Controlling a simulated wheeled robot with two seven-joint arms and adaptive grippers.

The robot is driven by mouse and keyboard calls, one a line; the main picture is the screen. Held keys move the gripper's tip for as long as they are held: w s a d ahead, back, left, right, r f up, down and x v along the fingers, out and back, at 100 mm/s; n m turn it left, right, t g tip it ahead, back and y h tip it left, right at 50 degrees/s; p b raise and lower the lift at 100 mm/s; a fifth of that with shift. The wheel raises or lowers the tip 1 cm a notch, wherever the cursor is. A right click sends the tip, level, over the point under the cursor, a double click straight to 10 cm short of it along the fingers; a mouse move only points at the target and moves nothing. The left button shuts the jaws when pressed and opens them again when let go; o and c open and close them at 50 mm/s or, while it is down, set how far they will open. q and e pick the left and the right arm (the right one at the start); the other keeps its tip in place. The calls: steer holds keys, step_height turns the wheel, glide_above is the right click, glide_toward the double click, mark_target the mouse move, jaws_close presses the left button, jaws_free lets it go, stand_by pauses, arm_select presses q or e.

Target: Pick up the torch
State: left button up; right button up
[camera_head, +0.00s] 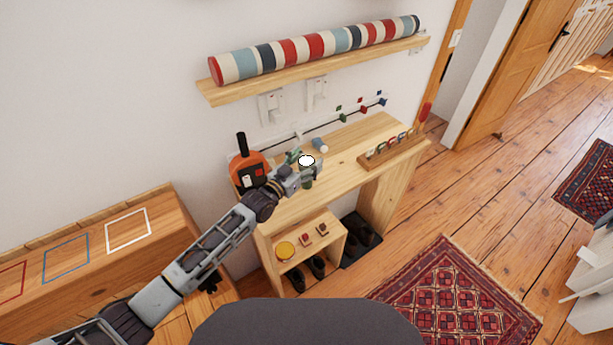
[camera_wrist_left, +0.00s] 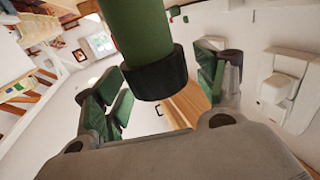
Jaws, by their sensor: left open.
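The torch (camera_head: 307,182) is a green cylinder standing upright on the wooden console table (camera_head: 345,141), with a round white top facing up. In the left wrist view the torch (camera_wrist_left: 142,32) shows as a green body with a black end. My left gripper (camera_head: 305,172) is open at the torch, one finger on each side. In the left wrist view its green-padded fingers (camera_wrist_left: 163,85) stand apart on either side of the torch, with visible gaps. The fingers partly hide the torch in the head view. My right gripper is not in view.
An orange device with a black antenna (camera_head: 249,172) stands left of the torch. A small blue-and-white cylinder (camera_head: 319,145) lies behind it. A wooden key rack (camera_head: 385,154) is at the right. A shelf (camera_head: 215,94) with a striped roll (camera_head: 315,46) overhangs the back.

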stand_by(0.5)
arm_select(q)
steer(key=shift+w, duration=0.1)
steer(key=c, duration=1.5)
steer(key=shift+r, duration=0.15)
steer(key=shift+r+b, duration=0.3)
steer(key=shift+r, duration=4.6)
